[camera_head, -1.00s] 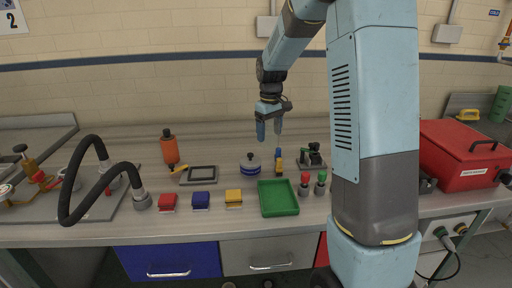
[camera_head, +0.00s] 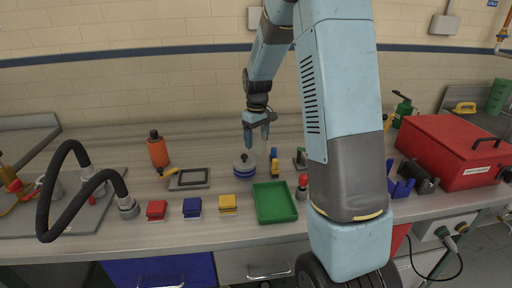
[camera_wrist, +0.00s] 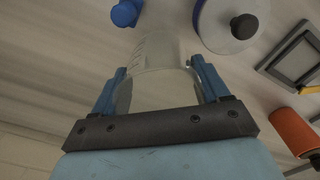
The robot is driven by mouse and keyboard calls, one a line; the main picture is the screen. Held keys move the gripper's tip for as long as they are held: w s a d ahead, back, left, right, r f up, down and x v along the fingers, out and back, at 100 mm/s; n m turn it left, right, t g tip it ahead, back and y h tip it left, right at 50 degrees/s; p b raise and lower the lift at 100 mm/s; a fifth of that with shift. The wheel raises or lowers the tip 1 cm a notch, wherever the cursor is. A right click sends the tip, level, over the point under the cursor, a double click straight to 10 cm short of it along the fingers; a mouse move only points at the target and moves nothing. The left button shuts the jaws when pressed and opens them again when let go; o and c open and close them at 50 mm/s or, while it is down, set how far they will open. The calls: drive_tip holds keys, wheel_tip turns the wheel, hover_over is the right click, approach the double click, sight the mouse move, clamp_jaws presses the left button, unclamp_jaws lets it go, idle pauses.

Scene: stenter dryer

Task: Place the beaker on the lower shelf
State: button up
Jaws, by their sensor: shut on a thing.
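A clear glass beaker (camera_wrist: 152,92) stands out faintly in the wrist view, between the two blue fingers of my gripper (camera_wrist: 158,68). The fingers are shut on its sides. In the head view my gripper (camera_head: 257,136) hangs fingers-down over the back of the bench, behind the white round pot with a blue band (camera_head: 244,168). The beaker is too transparent to make out there, so its height above the bench cannot be told. I cannot make out a lower shelf in either view.
The bench (camera_head: 90,244) holds a green tray (camera_head: 274,203), a blue-and-yellow tool (camera_head: 274,165), an orange bottle (camera_head: 158,152), a dark frame (camera_head: 189,178), small coloured blocks (camera_head: 192,207) and a black hose (camera_head: 62,150). A red case (camera_head: 455,150) stands at right. Drawers (camera_head: 262,264) are below.

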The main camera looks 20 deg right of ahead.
sight(257, 145)
drive_tip(key=shift+f, duration=1.85)
drive_tip(key=o, duration=0.8)
drive_tip(key=shift+c, duration=0.2)
drive_tip(key=shift+r, duration=0.1)
